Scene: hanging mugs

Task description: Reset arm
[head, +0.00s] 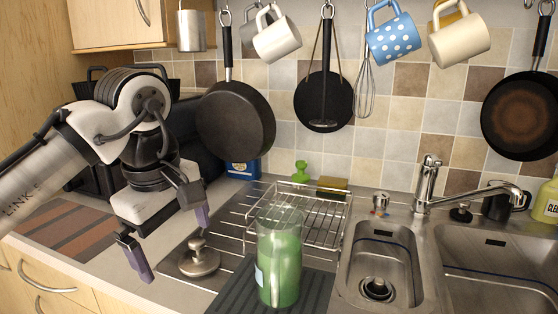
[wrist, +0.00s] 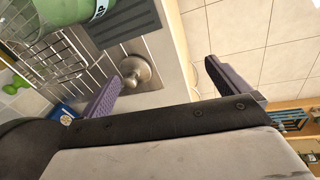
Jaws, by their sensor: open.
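My gripper (head: 168,236) is at the left in the head view, above the front edge of the counter. Its two purple-tipped fingers are spread wide with nothing between them. In the wrist view my gripper (wrist: 160,88) also shows both fingers apart and empty. My arm reaches in from the left and bends down to the gripper. A metal lid with a knob (head: 198,258) lies on the counter just right of the fingers and apart from them. The lid also shows in the wrist view (wrist: 135,70).
A green glass jug (head: 279,262) stands on a dark ribbed mat (head: 222,300). Behind it is a wire dish rack (head: 312,222). A double sink (head: 380,260) is at the right. Mugs (head: 277,40) and pans (head: 236,122) hang along the wall. The floor (wrist: 225,40) is clear.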

